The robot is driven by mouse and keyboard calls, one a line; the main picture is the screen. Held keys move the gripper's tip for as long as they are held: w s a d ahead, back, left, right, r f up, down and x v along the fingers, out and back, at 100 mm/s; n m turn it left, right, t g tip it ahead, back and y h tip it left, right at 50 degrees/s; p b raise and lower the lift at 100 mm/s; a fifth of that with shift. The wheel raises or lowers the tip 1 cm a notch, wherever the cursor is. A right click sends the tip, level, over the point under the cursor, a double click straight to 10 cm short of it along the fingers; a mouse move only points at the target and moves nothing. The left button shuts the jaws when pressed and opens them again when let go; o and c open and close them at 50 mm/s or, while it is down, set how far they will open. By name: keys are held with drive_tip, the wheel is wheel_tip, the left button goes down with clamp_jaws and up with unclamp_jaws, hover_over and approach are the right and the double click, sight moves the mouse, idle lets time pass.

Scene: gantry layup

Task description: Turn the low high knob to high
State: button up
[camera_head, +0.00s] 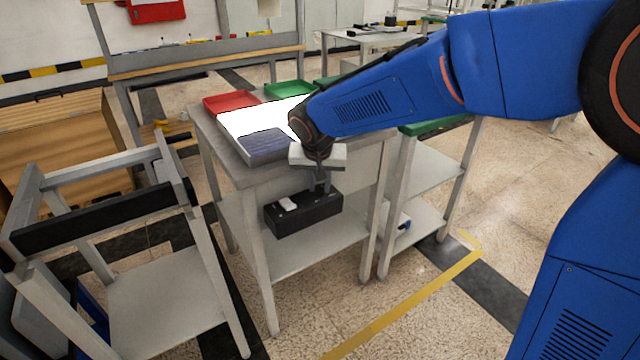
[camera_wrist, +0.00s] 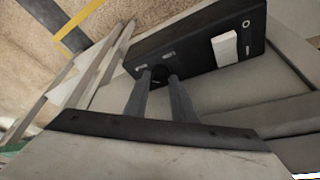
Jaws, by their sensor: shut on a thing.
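The low high knob (camera_wrist: 160,73) is a small dark knob on the face of a black control box (camera_wrist: 200,42). The same black box (camera_head: 290,221) hangs under the front edge of the grey table in the head view. My gripper (camera_wrist: 163,78) is shut on the knob, one finger on each side of it. In the head view my gripper (camera_head: 320,185) reaches down to the right part of the box, and the knob is too small to make out. Small white labels (camera_wrist: 168,54) sit by the knob; I cannot read them or the pointer's direction.
A white rocker switch (camera_wrist: 225,46) is on the same box. The grey table (camera_head: 270,176) carries a red tray (camera_head: 230,102) and a green tray (camera_head: 289,89). A grey frame cart (camera_head: 165,285) stands to the left. Open floor lies at the front right.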

drive_tip(key=shift+f+m+h, duration=0.1)
drive_tip(key=shift+m+h, duration=0.2)
drive_tip(key=shift+m, duration=0.5)
drive_tip(key=o, duration=1)
